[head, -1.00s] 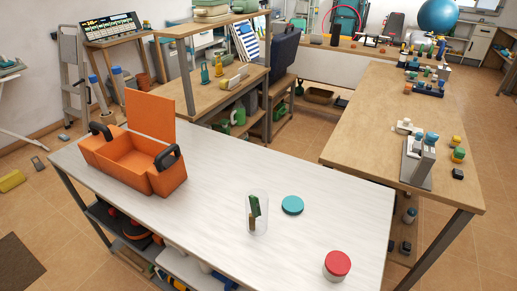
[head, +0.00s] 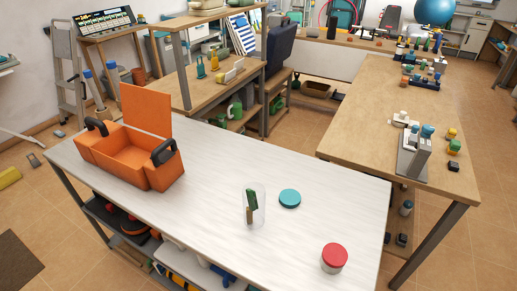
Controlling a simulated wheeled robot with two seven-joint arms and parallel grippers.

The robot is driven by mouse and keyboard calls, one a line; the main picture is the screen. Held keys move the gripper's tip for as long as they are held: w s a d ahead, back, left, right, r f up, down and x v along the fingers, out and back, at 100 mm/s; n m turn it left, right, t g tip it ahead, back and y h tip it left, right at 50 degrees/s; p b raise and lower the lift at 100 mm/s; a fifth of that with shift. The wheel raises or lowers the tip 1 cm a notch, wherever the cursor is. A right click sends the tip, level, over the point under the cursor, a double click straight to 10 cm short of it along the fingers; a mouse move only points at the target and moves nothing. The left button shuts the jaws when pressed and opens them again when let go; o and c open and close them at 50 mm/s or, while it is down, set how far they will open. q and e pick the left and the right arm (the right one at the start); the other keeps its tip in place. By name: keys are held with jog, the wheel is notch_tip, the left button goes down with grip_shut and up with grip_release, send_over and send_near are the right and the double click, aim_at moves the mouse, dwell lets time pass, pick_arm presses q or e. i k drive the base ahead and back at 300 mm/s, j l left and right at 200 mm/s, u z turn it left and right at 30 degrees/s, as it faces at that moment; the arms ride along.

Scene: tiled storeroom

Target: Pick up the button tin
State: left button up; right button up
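Which item is the button tin is not certain. A small round tin with a red lid and pale sides (head: 334,258) stands upright near the front right edge of the white table (head: 215,215). A flat teal round piece (head: 290,198) lies on the same table. A clear container with green and brown pieces inside (head: 253,204) is left of the teal piece, apart from it. An open orange box with dark handles (head: 130,157) sits at the table's left end. Neither of my grippers is in view.
A wooden table (head: 370,128) with small blocks and a grey stand (head: 414,155) is at the right. A wooden shelf bench (head: 205,90) is behind the white table. Tiled floor (head: 460,255) is clear at the lower right.

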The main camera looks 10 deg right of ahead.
aim_at(334, 257)
jog(key=z, duration=1)
jog(key=k+j+z, duration=0.1)
jog(key=j, duration=0.4)
jog(key=k+j+z, duration=0.1)
jog(key=j, duration=0.35)
jog(key=k+j+z, duration=0.1)
jog(key=j, duration=0.35)
